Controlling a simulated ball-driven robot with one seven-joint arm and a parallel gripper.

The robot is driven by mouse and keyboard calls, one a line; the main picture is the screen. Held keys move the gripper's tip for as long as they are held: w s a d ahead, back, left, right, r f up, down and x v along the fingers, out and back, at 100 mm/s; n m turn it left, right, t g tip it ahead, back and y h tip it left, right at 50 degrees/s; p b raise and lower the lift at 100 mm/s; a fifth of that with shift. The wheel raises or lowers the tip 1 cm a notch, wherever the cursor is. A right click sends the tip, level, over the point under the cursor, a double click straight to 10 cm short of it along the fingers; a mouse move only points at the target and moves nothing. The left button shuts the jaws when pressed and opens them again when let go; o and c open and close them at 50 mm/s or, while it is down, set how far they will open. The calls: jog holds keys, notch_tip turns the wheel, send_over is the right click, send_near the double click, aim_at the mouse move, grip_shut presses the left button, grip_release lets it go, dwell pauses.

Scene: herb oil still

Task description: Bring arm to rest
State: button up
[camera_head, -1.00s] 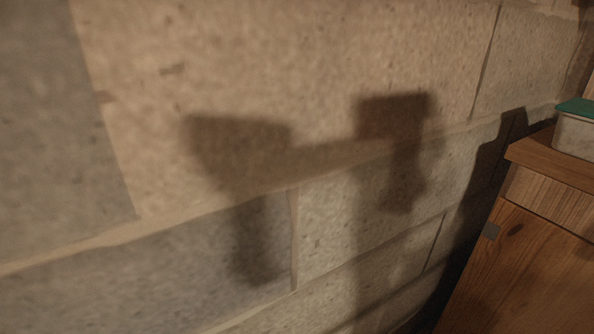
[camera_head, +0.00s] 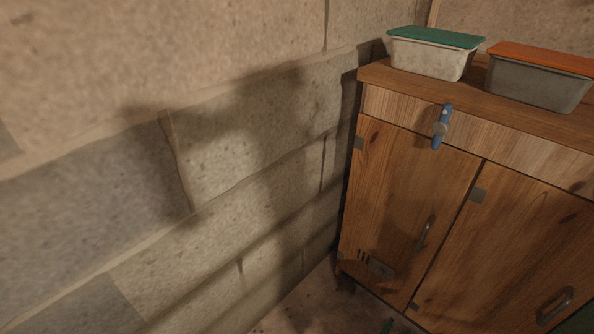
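My gripper and arm are not in view. A dark, blurred shadow falls across the stone block wall (camera_head: 110,60) on the left; its shape does not show whether a gripper is open or shut.
A wooden cabinet (camera_head: 410,185) stands at the right, close to the wall. On its top are a tub with a green lid (camera_head: 432,55) and a grey tub with an orange lid (camera_head: 538,80). A blue handle (camera_head: 441,127) is on its upper front. Some floor (camera_head: 310,308) shows at the bottom.

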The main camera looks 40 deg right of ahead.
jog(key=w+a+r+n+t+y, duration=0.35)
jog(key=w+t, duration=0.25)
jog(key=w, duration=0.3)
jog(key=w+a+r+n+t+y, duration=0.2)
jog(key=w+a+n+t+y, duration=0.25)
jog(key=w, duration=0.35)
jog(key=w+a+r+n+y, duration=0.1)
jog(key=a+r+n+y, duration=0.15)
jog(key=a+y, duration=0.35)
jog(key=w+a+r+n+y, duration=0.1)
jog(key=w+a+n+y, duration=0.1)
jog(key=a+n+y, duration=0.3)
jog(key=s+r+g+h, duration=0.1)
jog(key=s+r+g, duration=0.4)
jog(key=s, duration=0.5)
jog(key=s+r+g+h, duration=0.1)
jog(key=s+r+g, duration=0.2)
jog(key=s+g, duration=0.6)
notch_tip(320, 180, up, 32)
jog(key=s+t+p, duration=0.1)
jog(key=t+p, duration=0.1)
jog(key=p, duration=3.1)
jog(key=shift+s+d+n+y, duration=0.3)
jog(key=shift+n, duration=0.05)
